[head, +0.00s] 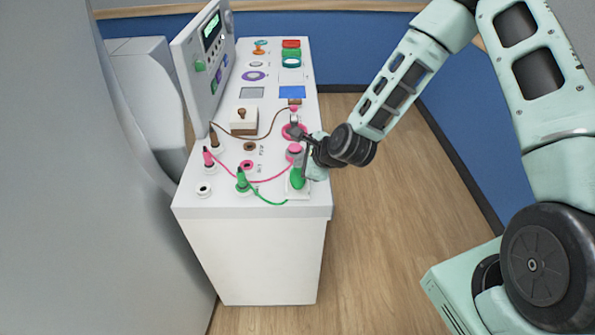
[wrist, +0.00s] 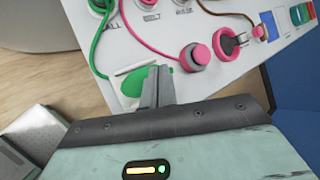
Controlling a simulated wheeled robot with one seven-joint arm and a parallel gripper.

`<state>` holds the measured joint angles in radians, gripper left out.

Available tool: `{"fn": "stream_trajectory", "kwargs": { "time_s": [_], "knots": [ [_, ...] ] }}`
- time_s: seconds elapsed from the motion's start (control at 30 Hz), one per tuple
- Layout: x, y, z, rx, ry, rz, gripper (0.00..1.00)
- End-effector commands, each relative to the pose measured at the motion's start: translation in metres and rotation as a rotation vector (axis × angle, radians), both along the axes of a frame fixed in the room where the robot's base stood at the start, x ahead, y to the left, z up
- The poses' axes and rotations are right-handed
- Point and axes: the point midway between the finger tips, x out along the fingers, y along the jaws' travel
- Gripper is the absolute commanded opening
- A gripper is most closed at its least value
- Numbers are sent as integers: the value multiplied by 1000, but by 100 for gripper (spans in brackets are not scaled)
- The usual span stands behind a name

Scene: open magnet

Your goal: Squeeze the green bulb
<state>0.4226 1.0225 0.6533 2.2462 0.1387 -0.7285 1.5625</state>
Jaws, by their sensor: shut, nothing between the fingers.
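The green bulb (head: 297,178) sits on a white pad at the near right corner of the white console, with a green cord running left from it. In the wrist view the green bulb (wrist: 134,84) shows beside my fingers, partly hidden behind them. My gripper (wrist: 158,74) is shut with nothing between its fingers, and its fingertips overlap the bulb's right side in that view. Whether they touch it I cannot tell. In the head view my gripper (head: 303,146) is at the bulb's far side, over the console's right edge.
A pink bulb (head: 294,152) lies just beyond the green one, also seen in the wrist view (wrist: 195,57). Green (head: 242,180) and pink (head: 208,158) plugs stand on the console (head: 250,240). A grey screen unit (head: 203,60) rises at left.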

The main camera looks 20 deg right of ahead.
Motion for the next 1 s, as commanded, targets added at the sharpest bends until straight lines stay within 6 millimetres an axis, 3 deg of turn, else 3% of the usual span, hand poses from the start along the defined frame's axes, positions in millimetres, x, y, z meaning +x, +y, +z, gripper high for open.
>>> {"fn": "stream_trajectory", "kwargs": {
  "time_s": [0.73, 1.0],
  "knots": [
    [0, 0, 0, 0, 0, 0, 0],
    [0, 0, -9, 1, 0, -1, 0]
  ]
}}
